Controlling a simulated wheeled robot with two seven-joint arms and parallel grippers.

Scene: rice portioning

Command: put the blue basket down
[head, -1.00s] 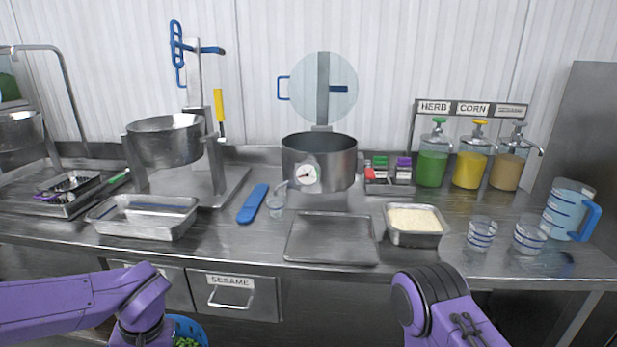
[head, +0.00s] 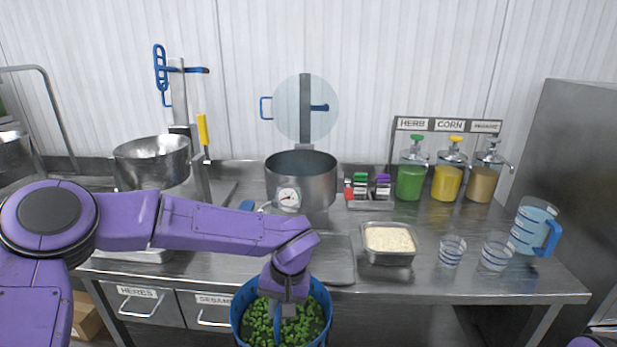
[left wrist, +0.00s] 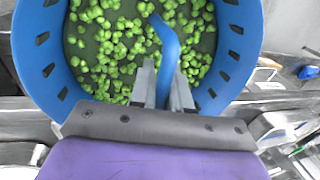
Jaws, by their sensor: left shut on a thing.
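The blue basket (head: 238,312) hangs in front of the counter's front edge in the head view, filled with green pieces (head: 300,328). My left gripper (head: 287,300) reaches down over it. In the left wrist view the basket (left wrist: 245,45) is below the fingers, and my left gripper (left wrist: 164,88) is shut on its blue handle (left wrist: 168,42). The basket looks about upright. Its underside is out of the frame. My right gripper is not in view; only a bit of my right arm shows at the lower right corner.
The steel counter (head: 430,285) has a flat tray (head: 340,262) near its front edge, partly behind my left arm. A steel pot (head: 318,185) stands behind. A pan of pale grains (head: 388,258), measuring cups (head: 452,250) and a blue-handled jug (head: 535,228) stand to the right.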

